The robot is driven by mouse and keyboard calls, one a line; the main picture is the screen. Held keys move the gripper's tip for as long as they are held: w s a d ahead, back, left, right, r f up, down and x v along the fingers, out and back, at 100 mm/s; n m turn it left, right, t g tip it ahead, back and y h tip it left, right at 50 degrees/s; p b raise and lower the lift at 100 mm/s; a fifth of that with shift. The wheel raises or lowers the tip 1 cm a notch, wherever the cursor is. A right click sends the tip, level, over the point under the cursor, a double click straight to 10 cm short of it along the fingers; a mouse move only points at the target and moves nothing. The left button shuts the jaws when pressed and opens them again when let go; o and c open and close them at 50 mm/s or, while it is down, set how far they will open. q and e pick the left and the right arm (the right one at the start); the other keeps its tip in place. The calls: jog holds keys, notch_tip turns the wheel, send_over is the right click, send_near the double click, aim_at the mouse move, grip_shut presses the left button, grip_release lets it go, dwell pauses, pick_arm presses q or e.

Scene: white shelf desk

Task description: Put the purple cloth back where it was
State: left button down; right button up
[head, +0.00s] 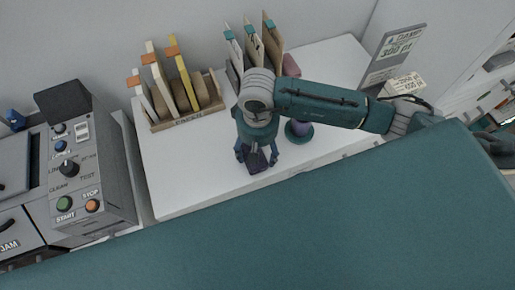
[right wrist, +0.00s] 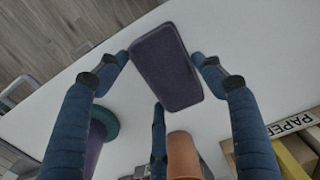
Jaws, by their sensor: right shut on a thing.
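The purple cloth, a dark folded rectangular pad (head: 257,163), shows at the front of the white desk top in the head view. My right gripper (head: 256,155) comes down over it from the right and is shut on it. In the right wrist view the cloth (right wrist: 167,67) lies between the fingertips of the right gripper (right wrist: 162,65), which press at its two sides. I cannot tell whether the cloth touches the desk or hangs just above it. My left gripper is in neither view.
The white desk (head: 190,185) is clear to the left of the gripper. A round teal and purple object (head: 299,131) stands close right of it. A paper rack (head: 188,117) and upright folders (head: 254,45) stand behind. A grey control box (head: 85,150) is at left, a sign (head: 393,55) at right.

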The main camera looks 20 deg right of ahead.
jog(key=shift+f, duration=0.15)
jog(key=o, duration=1)
jog(key=shift+r, duration=0.35)
notch_tip(320, 180, up, 12)
jog(key=shift+f+b, duration=0.15)
jog(key=shift+b, duration=1.1)
